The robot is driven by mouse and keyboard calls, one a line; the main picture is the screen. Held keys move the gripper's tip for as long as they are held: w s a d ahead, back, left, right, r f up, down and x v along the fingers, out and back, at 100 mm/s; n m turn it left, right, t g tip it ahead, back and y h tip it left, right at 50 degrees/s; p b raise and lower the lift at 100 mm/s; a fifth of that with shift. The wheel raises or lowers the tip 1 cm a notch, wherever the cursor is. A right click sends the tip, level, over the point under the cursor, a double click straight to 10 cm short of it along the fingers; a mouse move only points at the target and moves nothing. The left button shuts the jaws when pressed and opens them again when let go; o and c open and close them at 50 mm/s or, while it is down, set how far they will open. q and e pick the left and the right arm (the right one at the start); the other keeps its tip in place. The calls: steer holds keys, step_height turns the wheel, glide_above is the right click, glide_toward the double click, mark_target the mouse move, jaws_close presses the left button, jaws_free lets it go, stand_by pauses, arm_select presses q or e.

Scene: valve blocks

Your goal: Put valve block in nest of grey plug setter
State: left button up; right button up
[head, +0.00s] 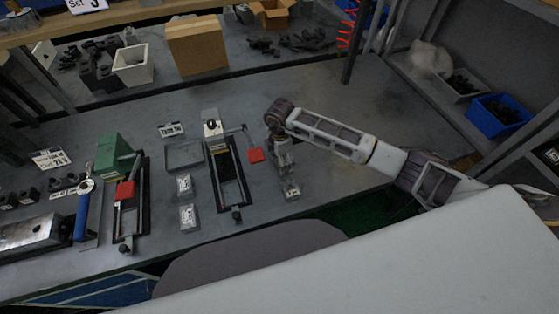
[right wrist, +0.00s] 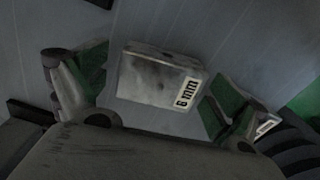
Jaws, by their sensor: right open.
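A metallic grey valve block (right wrist: 160,75) with a white "mm" label, its digit unclear, lies between the spread fingers of my right gripper (right wrist: 150,100) in the right wrist view. The fingers have green pads and stand apart from the block. In the head view my right gripper (head: 289,187) points down near the table's front edge, right of the grey plug setter. Two small labelled blocks (head: 184,184) (head: 187,217) lie left of that setter. The grey plug setter (head: 213,130) has a grey-white head, a black frame and a red handle; its nest detail is too small to tell. My left gripper is out of view.
A green plug setter (head: 108,150) with a red handle and a blue-handled tool (head: 82,212) stand at the left. A shallow grey tray (head: 184,155) lies behind the small blocks. A blue bin (head: 498,112) is at far right. The table behind my right arm is clear.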

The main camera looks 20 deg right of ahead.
steer(key=shift+c, duration=0.3)
steer(key=c, duration=1.3)
steer(key=shift+c, duration=0.2)
steer(key=shift+r, duration=0.1)
steer(key=shift+r+b, duration=0.55)
steer(key=shift+r, duration=4.4)
steer(key=shift+n, duration=0.3)
